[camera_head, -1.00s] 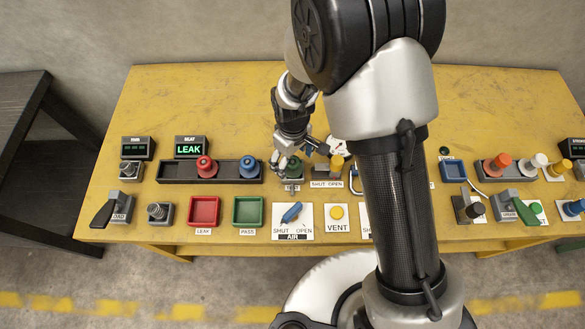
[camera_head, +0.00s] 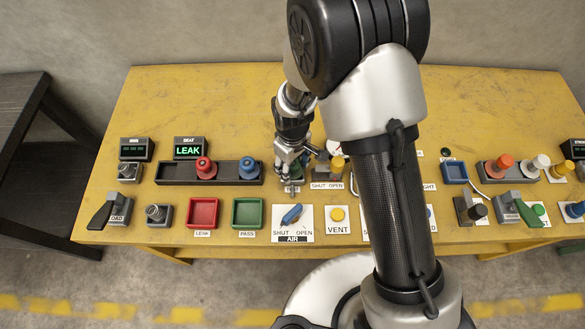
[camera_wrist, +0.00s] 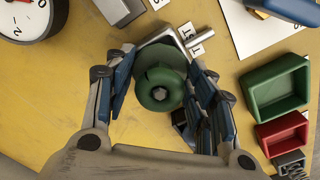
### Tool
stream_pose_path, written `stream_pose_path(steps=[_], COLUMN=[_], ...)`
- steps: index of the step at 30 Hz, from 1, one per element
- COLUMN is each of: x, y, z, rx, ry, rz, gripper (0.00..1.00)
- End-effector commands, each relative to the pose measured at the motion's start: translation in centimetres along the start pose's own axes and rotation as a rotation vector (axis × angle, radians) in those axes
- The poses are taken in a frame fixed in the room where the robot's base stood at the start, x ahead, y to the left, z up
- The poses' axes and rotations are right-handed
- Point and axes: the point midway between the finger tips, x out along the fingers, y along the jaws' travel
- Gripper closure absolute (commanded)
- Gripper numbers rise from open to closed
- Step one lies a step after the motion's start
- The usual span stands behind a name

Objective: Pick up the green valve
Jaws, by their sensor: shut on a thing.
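The green valve (camera_wrist: 160,88), a round flanged spool with a grey centre stud, sits between the two fingers of my gripper (camera_wrist: 160,75) in the wrist view. The blue-padded fingers stand on its left and right, and the gripper is shut on it. The valve is at a grey metal fitting (camera_wrist: 178,40) on the yellow table. In the head view my gripper (camera_head: 288,172) is over the same spot, left of the SHUT/OPEN label, and the valve is mostly hidden behind the fingers.
A black rack (camera_head: 225,171) with red and blue spools is just left of the gripper. Red (camera_head: 204,212) and green (camera_head: 248,212) trays and a blue AIR lever (camera_head: 291,215) are in front. A round gauge (camera_wrist: 27,16) is near in the wrist view. The table behind is clear.

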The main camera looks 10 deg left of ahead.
Motion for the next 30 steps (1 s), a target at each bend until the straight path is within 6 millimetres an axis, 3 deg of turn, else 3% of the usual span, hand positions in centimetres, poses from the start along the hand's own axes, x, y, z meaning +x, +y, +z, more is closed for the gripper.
stream_pose_path(steps=[10, 20, 26, 30], x=[0.0, -0.5, -2.8, -6.0], y=[0.0, 0.0, 0.1, 0.1], z=[0.0, -0.1, -0.1, -0.1], rx=[0.000, 0.000, 0.000, 0.000], ry=[0.000, 0.002, 0.004, 0.005], rz=[0.000, 0.001, 0.002, 0.003], gripper=[0.87, 0.87, 0.87, 0.87])
